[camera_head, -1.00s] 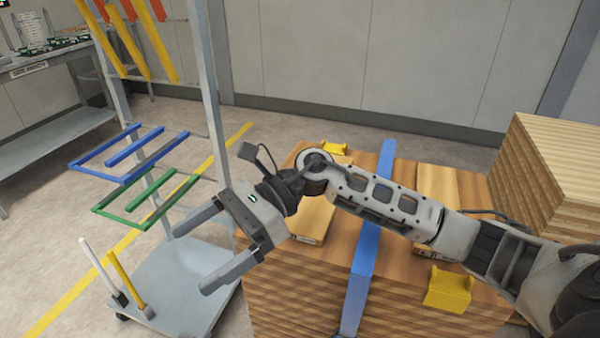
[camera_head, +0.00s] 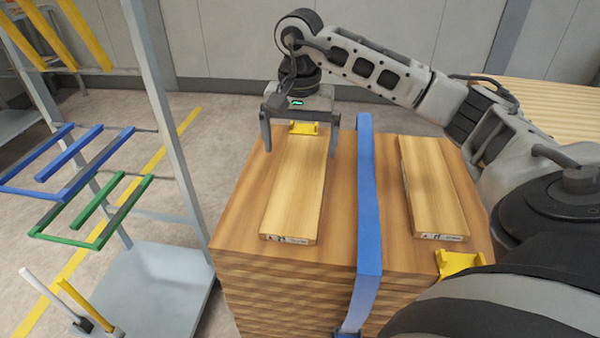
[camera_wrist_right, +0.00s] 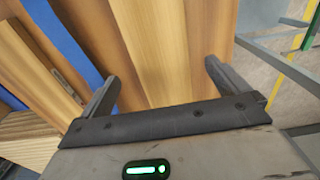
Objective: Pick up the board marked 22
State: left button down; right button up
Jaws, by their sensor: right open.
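Two light wooden boards lie on a wood stack. The left board (camera_head: 297,192) has a small label (camera_head: 290,239) on its near end that seems to read 22, though the print is too small to be sure. The right board (camera_head: 433,187) has a label with different, hard-to-read digits. My right gripper (camera_head: 300,143) is open and empty over the far end of the left board, one finger toward each long side. The right wrist view shows the left board (camera_wrist_right: 182,45) between the spread fingers. I cannot tell whether the fingers touch it. My left gripper is out of view.
A blue strap (camera_head: 368,200) runs over the stack (camera_head: 285,290) between the boards. Yellow brackets sit at the far edge (camera_head: 304,128) and near right (camera_head: 458,262). A rack cart (camera_head: 150,290) with blue and green frames stands left.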

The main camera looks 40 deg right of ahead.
aim_at(300, 176)
jog(key=shift+s+f+p, duration=0.15)
jog(key=shift+f+p, duration=0.15)
jog(key=shift+f, duration=3.15)
jog(key=c, duration=1)
jog(key=shift+r, duration=0.1)
jog(key=shift+c, duration=0.2)
